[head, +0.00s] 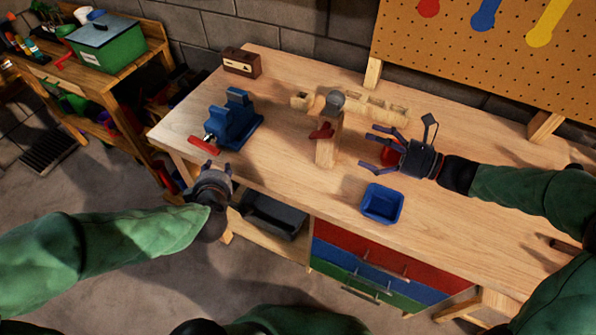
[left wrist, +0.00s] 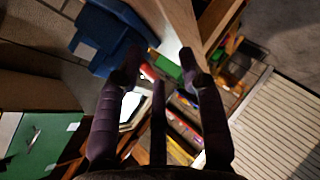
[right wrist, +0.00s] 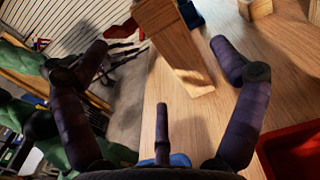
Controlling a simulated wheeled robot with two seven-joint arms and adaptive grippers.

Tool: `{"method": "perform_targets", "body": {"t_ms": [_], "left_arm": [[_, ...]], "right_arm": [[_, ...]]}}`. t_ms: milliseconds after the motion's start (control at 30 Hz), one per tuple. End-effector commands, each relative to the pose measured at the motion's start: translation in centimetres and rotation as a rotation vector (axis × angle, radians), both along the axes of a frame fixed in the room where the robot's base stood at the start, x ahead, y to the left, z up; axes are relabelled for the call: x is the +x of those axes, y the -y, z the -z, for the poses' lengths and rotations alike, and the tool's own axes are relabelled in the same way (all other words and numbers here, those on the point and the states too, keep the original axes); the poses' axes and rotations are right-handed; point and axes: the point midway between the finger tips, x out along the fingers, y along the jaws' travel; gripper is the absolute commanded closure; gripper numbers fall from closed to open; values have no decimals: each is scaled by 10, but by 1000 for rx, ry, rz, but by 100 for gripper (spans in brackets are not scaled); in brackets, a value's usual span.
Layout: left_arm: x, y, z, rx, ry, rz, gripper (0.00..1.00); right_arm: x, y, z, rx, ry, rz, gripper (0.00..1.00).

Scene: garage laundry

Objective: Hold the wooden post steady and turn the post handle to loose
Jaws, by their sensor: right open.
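The wooden post (head: 326,152) stands on the workbench, with a red handle (head: 320,131) on its side and a round grey part at its top.
A blue vise (head: 233,121) with a red handle stands left of the post. A blue bin (head: 381,204) is in front; a red bin (right wrist: 296,150) is near my right gripper. A slotted wooden rack (head: 375,108) stands behind. The bench between vise and post is clear.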

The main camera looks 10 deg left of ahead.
Motion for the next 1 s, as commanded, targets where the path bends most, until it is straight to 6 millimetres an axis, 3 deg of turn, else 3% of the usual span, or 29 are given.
{"method": "perform_targets", "body": {"t_ms": [133,500,700,1000], "left_arm": [[0,54,-38,106,137,199,61],[-33,174,-96,264,421,585,61],[-52,206,-110,301,514,690,61],[-57,215,-114,312,538,718,61]], "right_arm": [[0,0,0,0,0,0,5],[0,0,0,0,0,0,5],[0,0,0,0,0,0,5],[5,-16,0,0,0,-4,5]]}}
